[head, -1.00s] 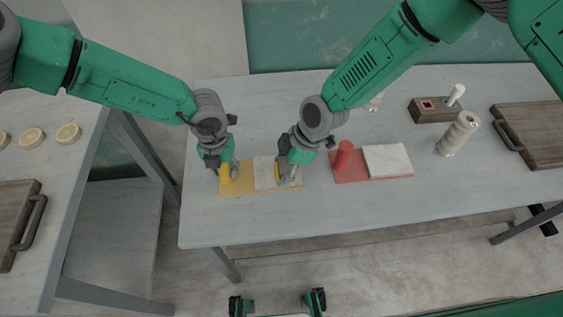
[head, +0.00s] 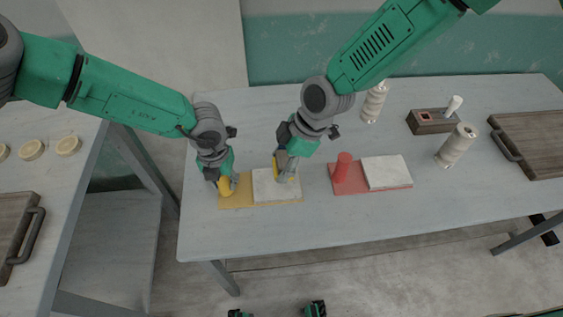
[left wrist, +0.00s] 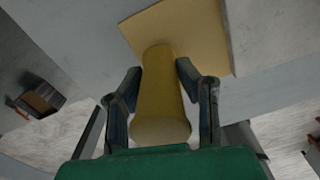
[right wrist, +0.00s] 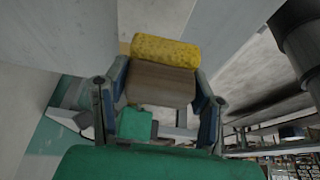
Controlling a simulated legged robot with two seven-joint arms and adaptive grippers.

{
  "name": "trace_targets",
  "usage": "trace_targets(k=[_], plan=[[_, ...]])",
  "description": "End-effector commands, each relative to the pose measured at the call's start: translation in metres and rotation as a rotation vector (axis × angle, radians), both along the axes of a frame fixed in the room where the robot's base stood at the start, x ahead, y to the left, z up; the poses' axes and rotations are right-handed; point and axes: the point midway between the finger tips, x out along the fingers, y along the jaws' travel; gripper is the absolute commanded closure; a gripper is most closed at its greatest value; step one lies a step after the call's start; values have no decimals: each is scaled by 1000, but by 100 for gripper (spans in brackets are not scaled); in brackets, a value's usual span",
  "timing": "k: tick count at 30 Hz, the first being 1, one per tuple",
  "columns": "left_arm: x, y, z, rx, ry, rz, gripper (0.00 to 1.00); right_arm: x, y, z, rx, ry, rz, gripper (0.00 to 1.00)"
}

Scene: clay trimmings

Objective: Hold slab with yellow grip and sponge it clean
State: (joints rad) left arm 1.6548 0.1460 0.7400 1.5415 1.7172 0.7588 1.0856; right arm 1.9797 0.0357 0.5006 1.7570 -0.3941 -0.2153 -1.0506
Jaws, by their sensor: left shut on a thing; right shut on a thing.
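A yellow board (head: 236,203) with an upright yellow grip (head: 226,187) lies on the table, and a pale slab (head: 272,190) sits on its right part. My left gripper (head: 228,184) is shut on the yellow grip; in the left wrist view the grip (left wrist: 160,95) stands between both fingers. My right gripper (head: 283,172) is shut on a sponge block with a brown body (right wrist: 160,84) and a yellow porous face (right wrist: 165,51). It is over the upper right part of the slab; whether the sponge touches the slab is hard to tell.
A red board (head: 345,186) with a red grip (head: 342,166) and a pale slab (head: 387,172) lies to the right. The front table strip is clear.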

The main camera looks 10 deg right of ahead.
Motion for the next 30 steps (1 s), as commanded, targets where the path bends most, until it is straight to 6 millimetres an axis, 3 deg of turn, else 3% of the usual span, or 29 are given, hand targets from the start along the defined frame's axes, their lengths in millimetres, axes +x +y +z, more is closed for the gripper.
trace_targets(k=[7,8,9,21,26,30], plan=[[0,0,0,0,-1,1,100,0,0,0,0,0,0,81],[0,0,0,0,-1,0,61,0,0,0,0,0,0,81],[0,0,0,0,-1,0,47,0,0,0,0,0,0,81],[1,0,5,0,-1,1,47,0,0,0,0,0,0,81],[2,0,30,-2,-4,0,47,0,0,0,0,0,0,81],[2,0,61,-2,-4,1,47,0,0,0,0,0,0,81]])
